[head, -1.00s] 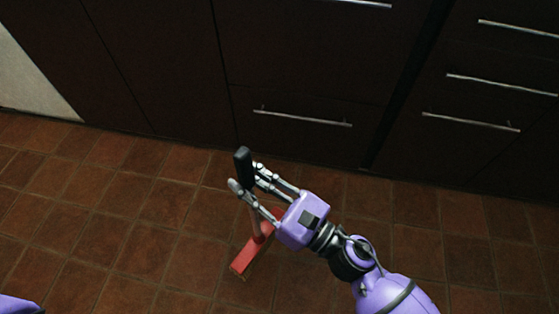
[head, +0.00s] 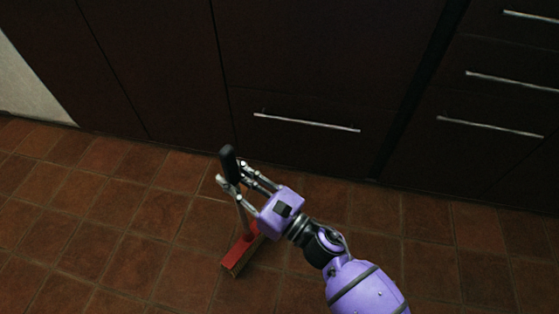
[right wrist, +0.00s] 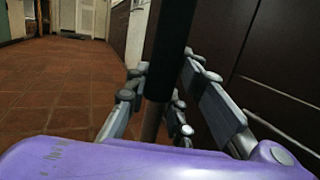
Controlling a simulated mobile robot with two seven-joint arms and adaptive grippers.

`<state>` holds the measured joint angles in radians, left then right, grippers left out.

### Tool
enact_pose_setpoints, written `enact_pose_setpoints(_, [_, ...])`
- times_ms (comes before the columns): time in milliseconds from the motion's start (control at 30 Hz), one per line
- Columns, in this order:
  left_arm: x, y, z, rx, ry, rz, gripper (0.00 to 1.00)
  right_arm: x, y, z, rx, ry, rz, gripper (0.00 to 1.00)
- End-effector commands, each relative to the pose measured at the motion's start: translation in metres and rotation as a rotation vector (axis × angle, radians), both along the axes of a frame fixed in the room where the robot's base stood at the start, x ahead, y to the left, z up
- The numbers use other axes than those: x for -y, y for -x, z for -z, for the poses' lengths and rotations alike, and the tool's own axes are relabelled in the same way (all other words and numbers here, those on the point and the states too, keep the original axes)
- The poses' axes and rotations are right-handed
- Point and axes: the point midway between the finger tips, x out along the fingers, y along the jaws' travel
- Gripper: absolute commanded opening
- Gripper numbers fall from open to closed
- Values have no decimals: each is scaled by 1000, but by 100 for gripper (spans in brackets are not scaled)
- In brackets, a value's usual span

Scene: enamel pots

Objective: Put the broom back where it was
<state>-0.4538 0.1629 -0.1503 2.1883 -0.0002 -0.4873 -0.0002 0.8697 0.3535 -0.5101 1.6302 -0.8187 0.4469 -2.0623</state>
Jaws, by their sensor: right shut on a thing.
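The broom (head: 242,252) has a red head with pale bristles at the floor, a thin light handle and a black grip (head: 229,163) at the top. My right gripper (head: 232,183) is shut on the broom's handle just below the black grip. The broom stands roughly upright, leaning slightly. In the right wrist view the black grip (right wrist: 174,45) rises between the fingers (right wrist: 158,95), and the handle runs down behind the purple palm. Whether the bristles touch the floor is hard to tell. My left gripper is not in view.
Dark cabinets with drawers and metal handles (head: 306,123) stand close behind the broom. The tiled floor (head: 110,235) to the left and front is clear. In the right wrist view, open floor (right wrist: 60,90) stretches along the cabinets to a pale door (right wrist: 77,17).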

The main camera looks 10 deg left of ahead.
Motion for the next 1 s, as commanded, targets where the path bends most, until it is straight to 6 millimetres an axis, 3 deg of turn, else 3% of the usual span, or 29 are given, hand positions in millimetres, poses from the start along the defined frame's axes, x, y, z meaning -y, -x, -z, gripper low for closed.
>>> enact_pose_setpoints(433, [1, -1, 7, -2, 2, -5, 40, 0, 0, 9, 3, -4, -1, 0])
enact_pose_setpoints(467, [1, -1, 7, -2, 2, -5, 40, 0, 0, 11, 1, -2, 0, 24])
enact_pose_setpoints(600, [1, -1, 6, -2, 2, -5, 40, 0, 0, 10, 1, -2, 0, 41])
enact_pose_setpoints(1000, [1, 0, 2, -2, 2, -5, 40, 0, 0, 4, 3, -1, -1, 41])
